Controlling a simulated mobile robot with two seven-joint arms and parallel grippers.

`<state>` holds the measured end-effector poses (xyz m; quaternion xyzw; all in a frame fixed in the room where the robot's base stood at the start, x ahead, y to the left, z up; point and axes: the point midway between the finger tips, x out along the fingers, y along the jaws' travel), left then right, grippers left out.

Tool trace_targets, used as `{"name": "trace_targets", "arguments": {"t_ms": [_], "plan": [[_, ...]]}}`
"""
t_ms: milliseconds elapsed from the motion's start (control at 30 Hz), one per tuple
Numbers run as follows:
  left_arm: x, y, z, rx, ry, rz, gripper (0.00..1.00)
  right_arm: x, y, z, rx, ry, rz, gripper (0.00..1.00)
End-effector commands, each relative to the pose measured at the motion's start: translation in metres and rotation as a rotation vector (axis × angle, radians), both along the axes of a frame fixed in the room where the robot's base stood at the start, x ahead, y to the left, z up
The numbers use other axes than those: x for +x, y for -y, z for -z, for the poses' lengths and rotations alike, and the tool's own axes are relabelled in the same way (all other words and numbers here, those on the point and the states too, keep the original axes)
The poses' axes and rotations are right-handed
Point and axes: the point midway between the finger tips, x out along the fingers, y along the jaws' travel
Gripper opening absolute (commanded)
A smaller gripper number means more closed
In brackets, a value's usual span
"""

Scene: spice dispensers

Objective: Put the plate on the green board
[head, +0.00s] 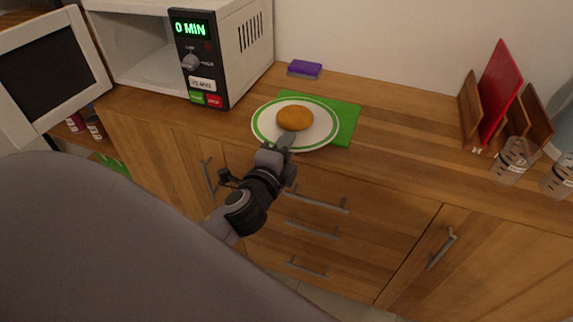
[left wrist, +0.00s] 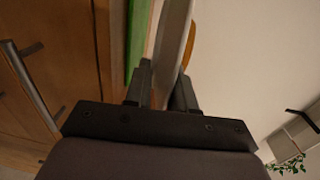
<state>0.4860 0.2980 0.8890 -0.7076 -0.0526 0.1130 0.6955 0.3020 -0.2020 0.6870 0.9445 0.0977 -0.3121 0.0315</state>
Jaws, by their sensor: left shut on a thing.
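A white plate with a green rim (head: 264,124) carries a round orange-brown food item (head: 294,118). It is over the left part of the green board (head: 349,118), which lies on the wooden counter. My left gripper (head: 286,139) is shut on the plate's near edge. In the left wrist view the plate (left wrist: 176,50) stands edge-on between the two fingers, with the green board (left wrist: 138,40) beside it. A narrow gap shows between plate and board there. The plate hides much of the board in the head view. My right gripper is not in view.
A microwave (head: 250,35) with its door (head: 50,65) open stands at the left, reading 0 MIN. A purple sponge (head: 305,69) lies behind the board. A rack with a red board (head: 499,90) and glass shakers (head: 514,160) stand at the right. The counter between is clear.

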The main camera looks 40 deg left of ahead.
Motion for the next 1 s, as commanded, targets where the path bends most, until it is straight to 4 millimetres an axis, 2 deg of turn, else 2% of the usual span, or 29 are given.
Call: {"name": "trace_targets", "arguments": {"t_ms": [200,300,733,767,800,833,1000], "plan": [[0.000,0.000,0.031,0.000,0.000,0.000,0.00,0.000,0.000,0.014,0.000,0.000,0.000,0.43],[0.000,0.000,0.041,0.001,0.002,0.000,0.00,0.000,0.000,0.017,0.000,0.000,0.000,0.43],[0.000,0.000,0.047,0.002,0.003,0.001,0.00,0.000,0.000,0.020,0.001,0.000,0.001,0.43],[0.000,0.000,0.047,0.000,-0.001,0.000,0.34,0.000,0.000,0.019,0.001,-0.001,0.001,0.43],[0.000,0.000,0.046,0.000,-0.001,0.000,0.47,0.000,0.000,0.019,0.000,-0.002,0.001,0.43],[0.000,0.000,0.046,0.000,-0.001,0.000,0.50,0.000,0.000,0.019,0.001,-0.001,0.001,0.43],[0.000,0.000,0.046,0.001,-0.001,0.000,0.50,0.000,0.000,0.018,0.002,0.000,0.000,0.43]]}}
